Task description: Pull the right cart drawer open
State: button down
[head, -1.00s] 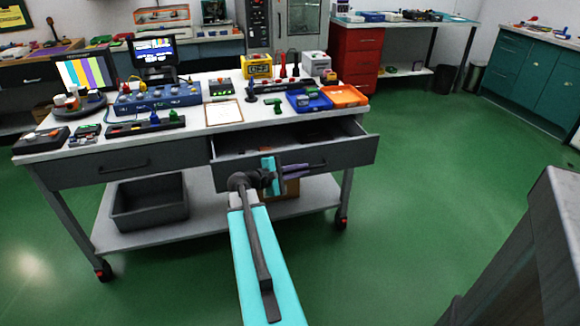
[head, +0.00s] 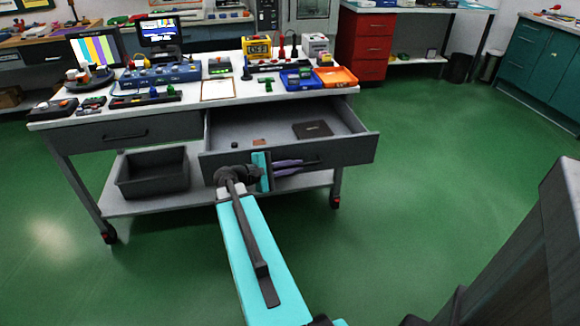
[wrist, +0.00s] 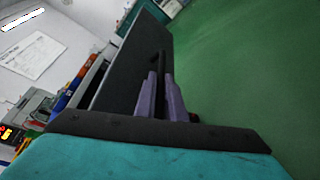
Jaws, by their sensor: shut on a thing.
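The cart's right drawer (head: 350,150) stands well open, pulled out from the cart (head: 190,112). Inside it lie a dark flat box (head: 312,129), a small brown piece (head: 259,142) and a small dark item (head: 235,145). My gripper (head: 303,163) is at the drawer's front, its purple fingers shut on the dark bar handle (head: 314,162). In the wrist view the fingers (wrist: 162,85) close around the handle (wrist: 160,62) on the grey drawer front. The left drawer (head: 105,136) is shut.
The cart top holds a blue tray (head: 303,80), an orange tray (head: 336,77), a monitor and several devices. A grey bin (head: 152,173) sits on the lower shelf. Green floor (head: 430,180) is clear to the right. A dark grey structure (head: 530,250) stands at the lower right.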

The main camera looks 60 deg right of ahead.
jog(key=shift+w+a+f, duration=0.15)
jog(key=shift+a+f, duration=0.05)
jog(key=c, duration=2.1)
grip_release()
jog(key=shift+w, duration=0.15)
jog(key=shift+r, duration=0.1)
jog(key=shift+a, duration=0.1)
jog(key=shift+v, duration=6.8)
jog(key=shift+a+r, duration=0.1)
